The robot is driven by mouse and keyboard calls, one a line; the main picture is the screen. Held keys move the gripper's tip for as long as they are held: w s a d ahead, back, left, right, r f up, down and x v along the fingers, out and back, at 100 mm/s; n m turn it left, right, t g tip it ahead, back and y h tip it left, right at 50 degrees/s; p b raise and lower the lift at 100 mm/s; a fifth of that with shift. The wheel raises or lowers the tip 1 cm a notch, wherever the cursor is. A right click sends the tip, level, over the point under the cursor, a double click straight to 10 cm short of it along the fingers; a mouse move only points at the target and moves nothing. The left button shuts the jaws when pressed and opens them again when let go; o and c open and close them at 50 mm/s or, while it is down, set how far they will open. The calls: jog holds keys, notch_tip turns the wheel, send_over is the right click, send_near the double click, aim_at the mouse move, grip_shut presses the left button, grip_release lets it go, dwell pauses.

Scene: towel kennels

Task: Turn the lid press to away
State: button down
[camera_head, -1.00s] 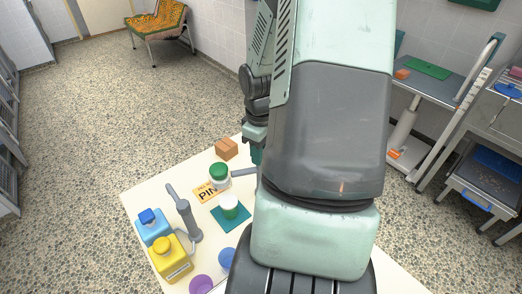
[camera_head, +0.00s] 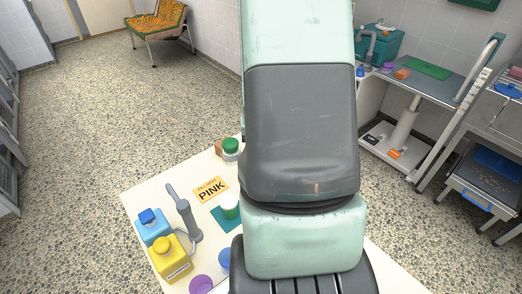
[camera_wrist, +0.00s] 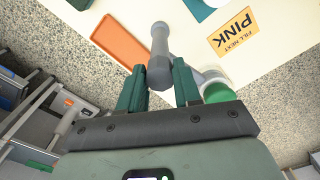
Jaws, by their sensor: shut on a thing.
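The lid press seems to be the green-topped white piece with a grey handle. In the head view its green top (camera_head: 231,145) shows just left of my arm, above the PINK sign (camera_head: 211,191). In the wrist view the green top (camera_wrist: 218,92) is right of my fingers, and the thick grey handle (camera_wrist: 160,48) stands between them. My gripper (camera_wrist: 160,85) is shut on the handle's near end. In the head view my arm hides the gripper and handle.
An orange tray (camera_wrist: 112,38) lies beside the handle. A brown box is mostly hidden behind the green top.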

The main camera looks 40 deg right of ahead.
jog(key=shift+m, duration=1.1)
jog(key=c, duration=0.8)
grip_release()
notch_tip(320, 180, up, 11)
jog(key=shift+f, duration=0.1)
